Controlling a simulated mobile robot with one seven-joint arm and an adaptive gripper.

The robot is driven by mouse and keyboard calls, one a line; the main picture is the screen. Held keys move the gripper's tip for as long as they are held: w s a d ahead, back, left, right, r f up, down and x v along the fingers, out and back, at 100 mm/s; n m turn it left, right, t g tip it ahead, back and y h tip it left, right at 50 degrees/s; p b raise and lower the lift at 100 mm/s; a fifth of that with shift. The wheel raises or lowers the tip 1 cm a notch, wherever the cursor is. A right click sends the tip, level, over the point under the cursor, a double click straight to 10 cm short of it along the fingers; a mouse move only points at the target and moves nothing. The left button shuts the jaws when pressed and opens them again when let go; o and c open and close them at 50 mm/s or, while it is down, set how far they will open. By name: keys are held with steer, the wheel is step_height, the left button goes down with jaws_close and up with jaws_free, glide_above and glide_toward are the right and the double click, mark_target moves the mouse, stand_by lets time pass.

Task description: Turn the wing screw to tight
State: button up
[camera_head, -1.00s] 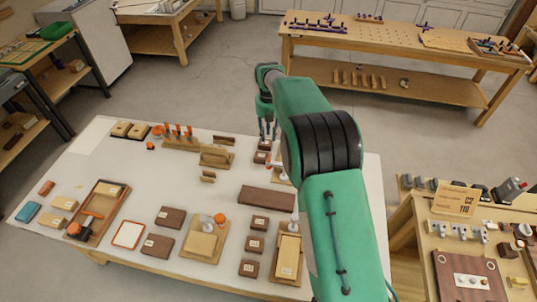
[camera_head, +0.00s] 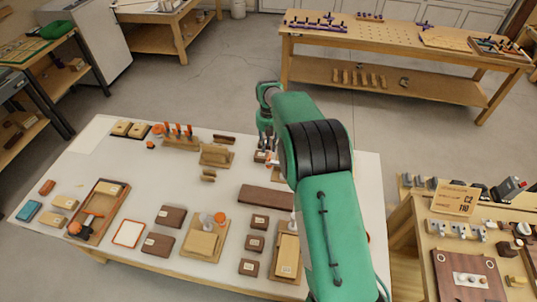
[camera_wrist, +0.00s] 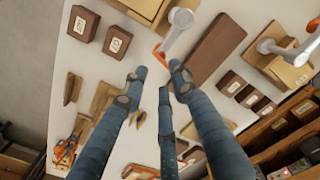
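I cannot single out the wing screw for sure. The nearest likely part is a grey metal post with a rounded top (camera_wrist: 181,17), on a wooden base at the top of the wrist view, with an orange piece (camera_wrist: 160,52) beside it. My arm hides most of this spot in the head view. My gripper (camera_wrist: 157,80) has its blue-grey fingers spread, with nothing between the tips; the post shows just beyond them, and I see no contact. In the head view my gripper (camera_head: 266,143) hangs over the back right of the white table (camera_head: 130,195).
A long brown board (camera_head: 266,198) lies just in front. Two wooden fixtures (camera_head: 197,243) (camera_head: 287,262) stand nearer, with small dark boxes (camera_head: 256,243) between them. An orange-tipped tool rack (camera_head: 181,141) stands left of my gripper. A side bench (camera_head: 430,225) is at right.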

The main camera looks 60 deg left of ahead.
mark_target(269, 158)
steer(key=shift+f, duration=3.1)
steer(key=shift+c, duration=0.3)
jaws_close()
